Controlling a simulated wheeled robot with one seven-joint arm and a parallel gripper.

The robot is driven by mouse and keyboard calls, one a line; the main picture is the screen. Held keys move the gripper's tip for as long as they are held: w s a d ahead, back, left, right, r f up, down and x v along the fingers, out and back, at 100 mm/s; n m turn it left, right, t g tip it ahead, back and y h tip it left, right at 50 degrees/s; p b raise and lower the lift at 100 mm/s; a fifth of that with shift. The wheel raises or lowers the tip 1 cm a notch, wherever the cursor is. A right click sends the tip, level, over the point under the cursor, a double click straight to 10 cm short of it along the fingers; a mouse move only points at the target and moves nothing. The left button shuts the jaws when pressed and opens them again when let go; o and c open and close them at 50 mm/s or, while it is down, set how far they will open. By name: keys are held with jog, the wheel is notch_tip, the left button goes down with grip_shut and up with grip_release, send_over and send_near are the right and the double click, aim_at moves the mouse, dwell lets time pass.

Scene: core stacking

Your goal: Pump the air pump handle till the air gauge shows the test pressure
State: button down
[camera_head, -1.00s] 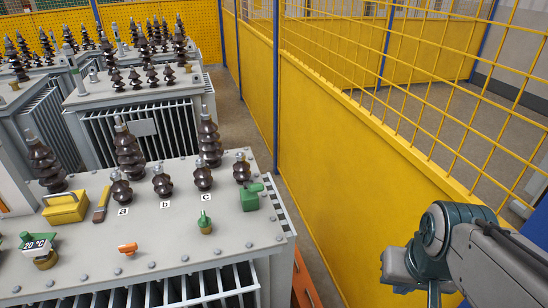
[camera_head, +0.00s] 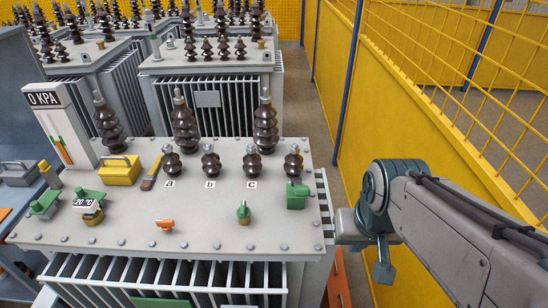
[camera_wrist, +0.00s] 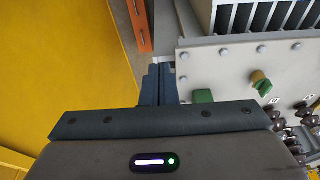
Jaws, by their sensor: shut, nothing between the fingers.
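The air gauge is a white upright panel (camera_head: 62,125) at the left of the head view. Its black display (camera_head: 43,98) reads 0 KPA. My gripper (camera_head: 384,272) hangs right of the transformer, far from the gauge. In the wrist view its dark fingers (camera_wrist: 160,70) are shut and empty, beside the transformer's edge.
The grey transformer top (camera_head: 200,225) carries brown bushings, a yellow box (camera_head: 120,170), an orange valve (camera_head: 165,225), a green valve (camera_head: 243,212) and a green block (camera_head: 298,196). A yellow fence (camera_head: 370,120) stands on the right. A grey toolbox (camera_head: 18,173) sits at far left.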

jog(key=shift+w, duration=0.1)
jog(key=shift+r, duration=0.1)
jog(key=w+a+r+m+g+y+p, duration=0.1)
jog(key=w+a+r+p, duration=0.3)
jog(key=w, duration=0.6)
jog(key=w+a+r+m+g+y+p, duration=0.1)
jog(key=w+a+r+y+p, duration=0.3)
jog(key=w+r+p, duration=0.4)
jog(key=w+a+m+p, duration=0.1)
jog(key=w+p, duration=0.1)
jog(key=p, duration=0.1)
jog(key=shift+r, duration=0.2)
jog(key=shift+w+a, duration=0.1)
